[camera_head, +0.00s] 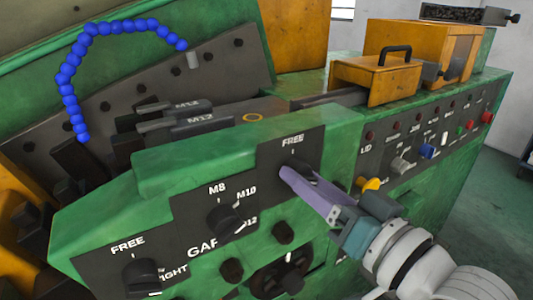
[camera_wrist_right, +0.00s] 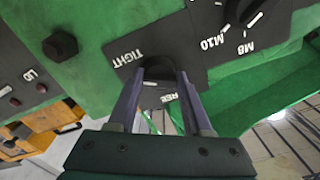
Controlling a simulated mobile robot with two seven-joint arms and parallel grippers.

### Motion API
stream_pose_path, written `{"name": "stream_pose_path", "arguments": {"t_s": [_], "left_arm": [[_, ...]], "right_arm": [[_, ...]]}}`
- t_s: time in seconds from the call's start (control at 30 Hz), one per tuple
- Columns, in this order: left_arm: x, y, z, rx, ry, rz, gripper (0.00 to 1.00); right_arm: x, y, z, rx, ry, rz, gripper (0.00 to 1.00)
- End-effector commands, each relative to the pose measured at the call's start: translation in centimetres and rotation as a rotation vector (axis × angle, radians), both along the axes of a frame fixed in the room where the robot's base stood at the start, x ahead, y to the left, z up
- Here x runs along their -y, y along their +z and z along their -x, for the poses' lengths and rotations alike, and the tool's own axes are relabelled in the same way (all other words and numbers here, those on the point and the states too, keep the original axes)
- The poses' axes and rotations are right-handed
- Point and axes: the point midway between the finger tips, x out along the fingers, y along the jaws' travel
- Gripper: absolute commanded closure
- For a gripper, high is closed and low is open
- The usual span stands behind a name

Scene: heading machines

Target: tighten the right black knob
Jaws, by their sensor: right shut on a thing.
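The right black knob (camera_wrist_right: 158,70) is on a dark plate (camera_head: 268,160) on the green machine's front panel, with FREE printed above it in the head view. In the right wrist view TIGHT also shows on the plate. My right gripper (camera_head: 288,176) reaches in from the lower right, its purple-grey fingers shut on the knob. In the wrist view the two fingers (camera_wrist_right: 159,80) lie on either side of it. The fingers mostly hide the knob in the head view. Its exact pointer direction is hard to tell. My left gripper is not in view.
A left black knob (camera_head: 142,277) with FREE and TIGHT marks and a GAP selector knob (camera_head: 225,218) are on the same panel. A yellow knob (camera_head: 369,184) is close to my right gripper. A button panel (camera_head: 425,135) extends right. A blue hose (camera_head: 68,70) arches at upper left.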

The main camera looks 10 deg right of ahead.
Motion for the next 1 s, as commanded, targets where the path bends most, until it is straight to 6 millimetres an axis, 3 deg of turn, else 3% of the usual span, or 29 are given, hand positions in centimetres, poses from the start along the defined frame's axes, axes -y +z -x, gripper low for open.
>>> {"name": "stream_pose_path", "arguments": {"t_s": [0.5, 0.53, 0.77, 1.0], "left_arm": [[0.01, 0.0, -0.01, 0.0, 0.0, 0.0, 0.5], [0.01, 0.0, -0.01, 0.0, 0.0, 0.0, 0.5], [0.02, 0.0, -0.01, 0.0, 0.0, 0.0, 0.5], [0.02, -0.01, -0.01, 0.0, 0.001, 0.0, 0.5]], "right_arm": [[-0.01, 0.04, -0.01, -0.005, 0.0, -0.018, 1.0], [-0.01, 0.04, -0.01, -0.005, 0.0, -0.018, 0.48], [-0.01, 0.03, 0.0, -0.006, 0.0, -0.018, 0.22], [0.01, 0.0, 0.02, -0.006, 0.0, -0.018, 0.2]]}}
